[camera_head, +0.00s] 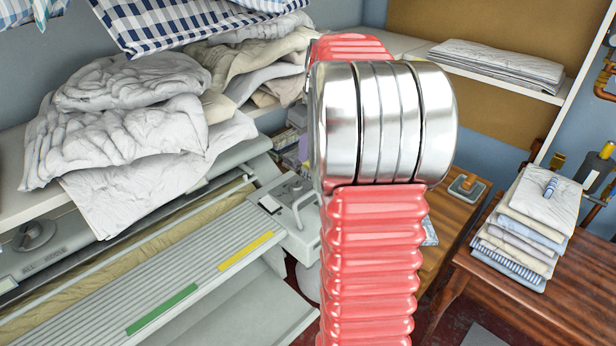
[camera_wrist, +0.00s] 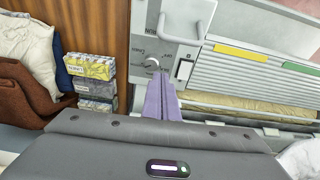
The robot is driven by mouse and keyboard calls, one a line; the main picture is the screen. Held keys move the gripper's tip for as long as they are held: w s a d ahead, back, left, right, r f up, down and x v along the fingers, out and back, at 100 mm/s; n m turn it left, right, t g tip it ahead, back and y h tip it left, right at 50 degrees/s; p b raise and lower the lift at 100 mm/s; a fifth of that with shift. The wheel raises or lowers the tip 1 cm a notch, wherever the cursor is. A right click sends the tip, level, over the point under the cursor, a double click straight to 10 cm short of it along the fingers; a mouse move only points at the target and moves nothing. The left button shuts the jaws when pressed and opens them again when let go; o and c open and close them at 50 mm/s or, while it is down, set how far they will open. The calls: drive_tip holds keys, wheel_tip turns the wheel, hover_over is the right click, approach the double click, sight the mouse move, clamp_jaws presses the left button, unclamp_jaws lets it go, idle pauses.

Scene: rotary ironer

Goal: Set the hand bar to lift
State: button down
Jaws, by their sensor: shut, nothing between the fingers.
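The rotary ironer's pale end unit (camera_head: 283,215) stands left of my arm in the head view, with a curved metal hand bar (camera_head: 299,203) on its top. My gripper (camera_wrist: 158,76) shows there as two lavender fingers, closed together and empty, with tips by a round whitish end on the unit. I cannot tell whether they touch it. In the head view my arm hides most of the gripper. The bar's setting cannot be read.
Crumpled linen (camera_head: 125,120) is heaped on the shelf above the ironer. A slatted feed board (camera_head: 190,270) carries green and yellow strips. Small boxes (camera_wrist: 92,72) stand left of the unit in the wrist view. Folded laundry (camera_head: 530,225) lies on a wooden table at right.

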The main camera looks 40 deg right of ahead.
drive_tip(key=x, duration=1)
drive_tip(key=shift+s+d+r, duration=0.1)
drive_tip(key=shift+s+r, duration=0.05)
drive_tip(key=shift+s, duration=0.85)
drive_tip(key=shift+s+r, duration=0.1)
drive_tip(key=shift+s, duration=0.9)
drive_tip(key=shift+a, duration=0.2)
drive_tip(key=shift+d, duration=0.1)
